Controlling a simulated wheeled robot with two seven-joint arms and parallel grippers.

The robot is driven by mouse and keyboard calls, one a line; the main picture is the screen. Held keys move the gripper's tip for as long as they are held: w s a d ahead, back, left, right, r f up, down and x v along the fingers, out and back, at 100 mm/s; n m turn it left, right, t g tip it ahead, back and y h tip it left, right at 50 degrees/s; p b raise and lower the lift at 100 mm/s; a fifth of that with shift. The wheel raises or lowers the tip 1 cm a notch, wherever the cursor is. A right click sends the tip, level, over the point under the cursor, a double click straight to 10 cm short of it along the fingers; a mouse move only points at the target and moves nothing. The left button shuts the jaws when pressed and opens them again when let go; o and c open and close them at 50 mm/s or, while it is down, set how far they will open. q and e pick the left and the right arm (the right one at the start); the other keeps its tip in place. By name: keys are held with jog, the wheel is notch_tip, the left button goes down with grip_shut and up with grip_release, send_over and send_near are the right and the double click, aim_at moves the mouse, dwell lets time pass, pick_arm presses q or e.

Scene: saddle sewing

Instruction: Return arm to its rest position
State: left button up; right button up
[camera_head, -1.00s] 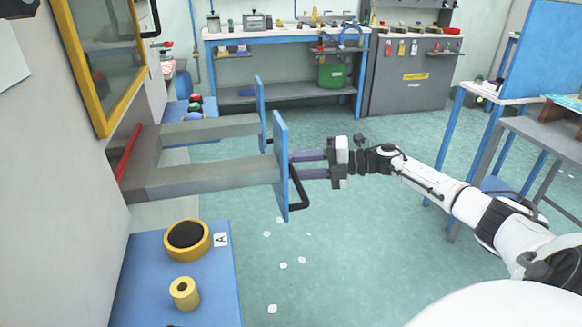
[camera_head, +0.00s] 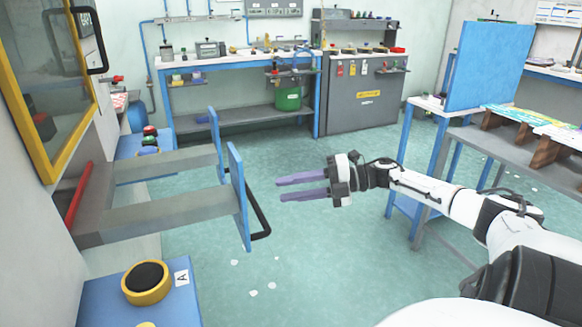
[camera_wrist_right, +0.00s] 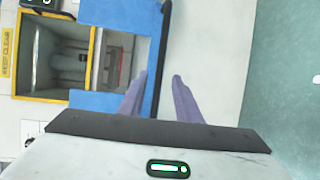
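My right gripper (camera_head: 277,190) is open and empty, with its two purple fingers apart and pointing left. It is in the air to the right of the pulled-out drawer, clear of the black handle (camera_head: 263,222) on the blue front panel (camera_head: 240,195). My right arm reaches in from the right of the head view. My left gripper is not in view.
A yellow-framed window (camera_head: 45,85) is at the left. A workbench (camera_head: 235,115) and grey cabinet (camera_head: 362,95) stand behind. A blue-legged table (camera_head: 416,195) is at right. The floor between is free.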

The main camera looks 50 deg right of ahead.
dwell(0.5)
